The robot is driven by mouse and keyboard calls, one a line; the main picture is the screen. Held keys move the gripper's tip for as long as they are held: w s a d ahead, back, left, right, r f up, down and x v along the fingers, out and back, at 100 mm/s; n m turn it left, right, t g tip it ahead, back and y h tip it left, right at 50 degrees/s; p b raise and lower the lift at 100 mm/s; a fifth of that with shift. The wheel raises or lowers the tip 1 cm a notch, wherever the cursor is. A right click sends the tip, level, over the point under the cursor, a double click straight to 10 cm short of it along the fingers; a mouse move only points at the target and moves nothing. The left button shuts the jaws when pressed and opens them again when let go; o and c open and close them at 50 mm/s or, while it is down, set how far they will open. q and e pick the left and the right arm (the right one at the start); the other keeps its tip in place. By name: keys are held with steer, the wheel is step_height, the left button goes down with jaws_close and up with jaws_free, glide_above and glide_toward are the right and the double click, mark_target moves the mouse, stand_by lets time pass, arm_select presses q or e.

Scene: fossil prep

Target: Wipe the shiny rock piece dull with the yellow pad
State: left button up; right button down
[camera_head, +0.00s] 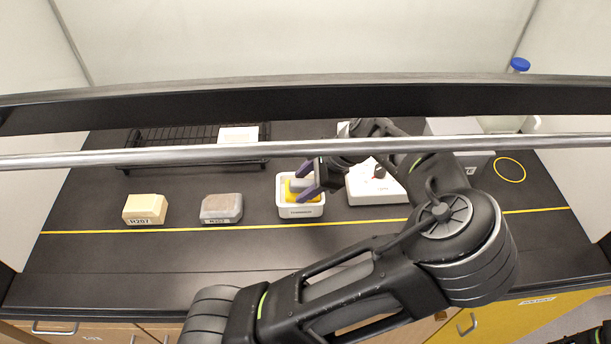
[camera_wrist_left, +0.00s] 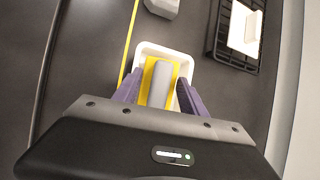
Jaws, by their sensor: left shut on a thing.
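The yellow pad (camera_head: 291,194) has a grey handle and sits in a small white tray (camera_head: 301,211) on the dark bench. In the left wrist view the pad (camera_wrist_left: 149,82) lies inside the tray's rim (camera_wrist_left: 148,46). A grey rock block (camera_head: 221,206) with a label stands left of the tray, and a cream block (camera_head: 145,207) with a label stands further left. I cannot tell clearly which surface is shiny. My right gripper is not in view.
A white device (camera_head: 372,187) with a dark knob stands right of the tray. A metal bar (camera_head: 130,159) crosses in front. A yellow line (camera_head: 170,231) runs along the bench, with clear bench before it.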

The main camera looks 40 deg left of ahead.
arm_select(q)
steer(key=shift+s+d+f, duration=0.1)
steer(key=shift+s+f, duration=0.1)
steer(key=shift+f, duration=0.3)
steer(key=shift+s+f, duration=0.15)
steer(key=shift+f, duration=0.6)
steer(key=shift+w+a+f, duration=0.3)
steer(key=shift+w+a, duration=0.2)
steer(key=shift+a, duration=0.15)
steer(key=shift+s+d+r, duration=0.2)
steer(key=shift+d+r, duration=0.1)
steer(key=shift+w+a, duration=0.1)
steer(key=shift+w, duration=0.05)
steer(key=shift+r, duration=0.1)
steer(key=shift+r, duration=4.05)
